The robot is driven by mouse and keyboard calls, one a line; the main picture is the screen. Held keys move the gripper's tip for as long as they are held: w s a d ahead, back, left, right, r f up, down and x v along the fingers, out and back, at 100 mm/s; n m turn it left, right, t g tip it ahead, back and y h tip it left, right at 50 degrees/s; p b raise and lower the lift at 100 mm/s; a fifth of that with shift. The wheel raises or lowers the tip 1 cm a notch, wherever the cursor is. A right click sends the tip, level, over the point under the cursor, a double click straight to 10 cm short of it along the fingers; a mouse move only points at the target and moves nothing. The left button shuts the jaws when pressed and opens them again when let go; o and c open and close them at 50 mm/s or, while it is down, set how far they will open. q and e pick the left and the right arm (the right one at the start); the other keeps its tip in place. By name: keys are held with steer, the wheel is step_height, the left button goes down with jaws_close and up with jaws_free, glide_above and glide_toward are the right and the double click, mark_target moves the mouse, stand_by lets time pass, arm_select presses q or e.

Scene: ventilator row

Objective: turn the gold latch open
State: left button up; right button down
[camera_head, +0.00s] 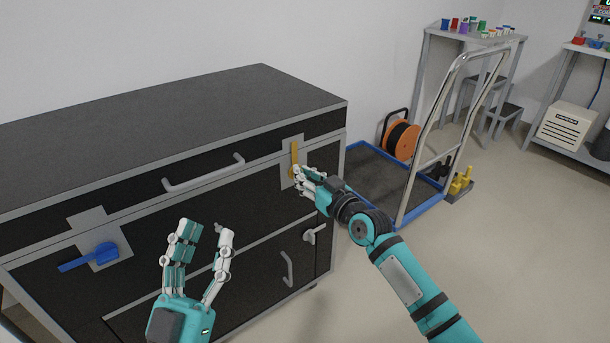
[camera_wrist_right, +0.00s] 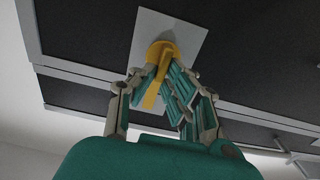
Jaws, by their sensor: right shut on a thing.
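The gold latch (camera_head: 295,154) is on a grey plate at the right end of the black cabinet's front. Its bar stands roughly upright in the head view. It also shows in the right wrist view (camera_wrist_right: 158,76), where its round hub sits on the plate. My right gripper (camera_head: 299,172) is at the latch, its fingers shut on the latch's handle, hiding part of it. My left gripper (camera_head: 205,230) is open and empty in front of the cabinet, its fingers pointing up.
A blue latch (camera_head: 95,256) is on another plate at the cabinet's left. The cabinet (camera_head: 180,120) has grey bar handles, and a grey latch (camera_head: 314,234) lies below the gold one. A blue cart (camera_head: 408,218) with an orange cable reel (camera_head: 401,140) stands to the right.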

steer(key=shift+n, duration=0.3)
steer(key=n+p, duration=0.1)
steer(key=n, duration=0.3)
steer(key=n+p, duration=0.2)
steer(key=n, duration=0.3)
steer(key=a+f+n+p, duration=0.1)
steer(key=n, duration=0.4)
steer(key=shift+s+p, duration=0.4)
arm_select(q)
steer(key=s+a+f+g+y, duration=0.1)
steer(key=f+g+y, duration=0.1)
steer(key=f+g, duration=0.4)
steer(key=s+a+f+g+y, duration=0.1)
steer(key=a+f+g+y, duration=0.1)
steer(key=f+g, duration=0.5)
steer(key=shift+a+f+n, duration=0.2)
steer(key=shift+f+n, duration=0.1)
steer(key=shift+f, duration=3.05)
arm_select(e)
steer(key=shift+f+n, duration=0.25)
steer(key=shift+n, duration=1.35)
